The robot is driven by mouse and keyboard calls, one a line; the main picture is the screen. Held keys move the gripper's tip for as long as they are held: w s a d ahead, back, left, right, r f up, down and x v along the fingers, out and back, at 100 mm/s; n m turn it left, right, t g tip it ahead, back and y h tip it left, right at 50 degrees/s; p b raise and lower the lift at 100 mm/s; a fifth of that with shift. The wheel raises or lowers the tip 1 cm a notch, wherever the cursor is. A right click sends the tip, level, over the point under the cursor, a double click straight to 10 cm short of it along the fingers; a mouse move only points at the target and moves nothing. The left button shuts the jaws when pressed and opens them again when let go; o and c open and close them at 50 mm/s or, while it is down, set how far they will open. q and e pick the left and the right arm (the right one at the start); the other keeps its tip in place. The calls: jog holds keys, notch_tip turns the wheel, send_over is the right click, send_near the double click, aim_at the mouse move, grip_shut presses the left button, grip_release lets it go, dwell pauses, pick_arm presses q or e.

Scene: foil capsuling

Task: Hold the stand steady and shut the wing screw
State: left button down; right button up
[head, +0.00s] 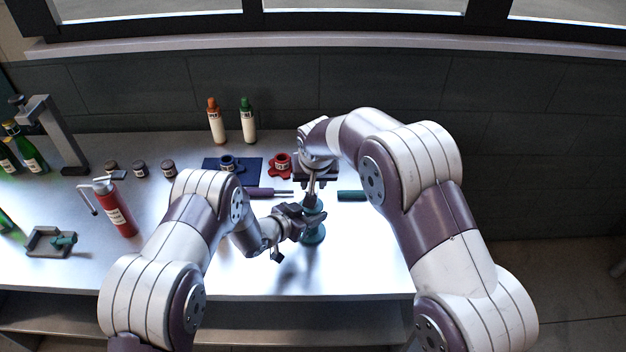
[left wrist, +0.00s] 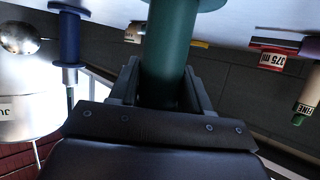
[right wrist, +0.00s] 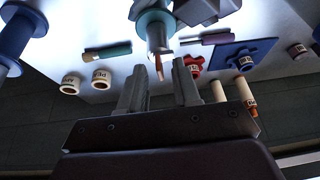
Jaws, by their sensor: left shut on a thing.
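The teal stand (head: 315,236) is upright near the front of the bench. My left gripper (head: 303,217) is shut on its green column, which fills the gap between the fingers in the left wrist view (left wrist: 168,62). My right gripper (head: 313,184) points down over the top of the stand. In the right wrist view its two fingers (right wrist: 158,85) are spread apart, with a thin copper-coloured tip (right wrist: 160,68) showing between them near the stand's teal disc (right wrist: 154,27). I cannot make out the wing screw clearly; the grippers hide much of the stand's top.
A red bottle (head: 115,208) and a small grey tray (head: 50,243) are on the left. A dark blue mat (head: 245,174), a red knob piece (head: 280,165) and a green-handled tool (head: 351,196) lie behind the stand. Two bottles stand at the back. The front right bench is clear.

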jog(key=v, duration=1.2)
pick_arm(q)
jog(key=shift+r, duration=0.1)
pick_arm(e)
jog(key=shift+w, duration=0.1)
pick_arm(q)
jog(key=shift+c, duration=2.2)
grip_release()
